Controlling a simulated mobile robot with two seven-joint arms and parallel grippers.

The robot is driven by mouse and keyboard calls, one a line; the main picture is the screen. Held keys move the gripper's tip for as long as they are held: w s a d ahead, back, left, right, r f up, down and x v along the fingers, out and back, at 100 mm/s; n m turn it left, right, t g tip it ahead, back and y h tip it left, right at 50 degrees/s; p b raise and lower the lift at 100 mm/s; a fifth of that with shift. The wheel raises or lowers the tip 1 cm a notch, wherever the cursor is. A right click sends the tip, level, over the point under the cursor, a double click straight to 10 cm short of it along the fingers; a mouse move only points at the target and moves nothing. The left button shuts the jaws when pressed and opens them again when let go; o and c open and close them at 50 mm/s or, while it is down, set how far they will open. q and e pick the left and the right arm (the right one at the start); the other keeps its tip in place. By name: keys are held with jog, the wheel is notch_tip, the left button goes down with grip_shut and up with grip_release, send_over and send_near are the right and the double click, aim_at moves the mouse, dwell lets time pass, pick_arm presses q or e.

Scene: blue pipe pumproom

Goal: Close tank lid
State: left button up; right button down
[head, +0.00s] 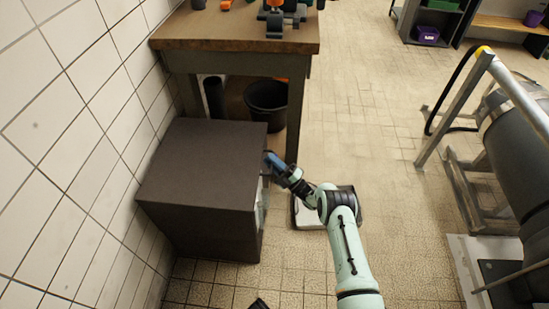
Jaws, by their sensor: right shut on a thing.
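My right gripper (278,167) is beside the right face of a dark brown box-like cabinet (203,165). It is shut on a small blue thing (272,159), mostly hidden by the gripper. I cannot tell whether this touches the cabinet. A large grey cylindrical tank (520,140) stands at the right edge, cut off by the frame. I cannot make out a separate lid on it. My left gripper does not show clearly.
A wooden workbench (225,32) with tools stands behind the cabinet, a black bucket (267,100) beneath it. A white flat thing (308,214) lies on the floor under my right arm. A metal rail (455,105) stands by the tank. The tiled floor between is clear.

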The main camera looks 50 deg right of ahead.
jog(key=shift+a+f, duration=0.1)
jog(key=shift+f, duration=0.2)
jog(key=c, duration=1.2)
grip_release()
jog(key=shift+w, duration=0.1)
jog(key=shift+o, duration=0.2)
jog(key=shift+f, duration=0.1)
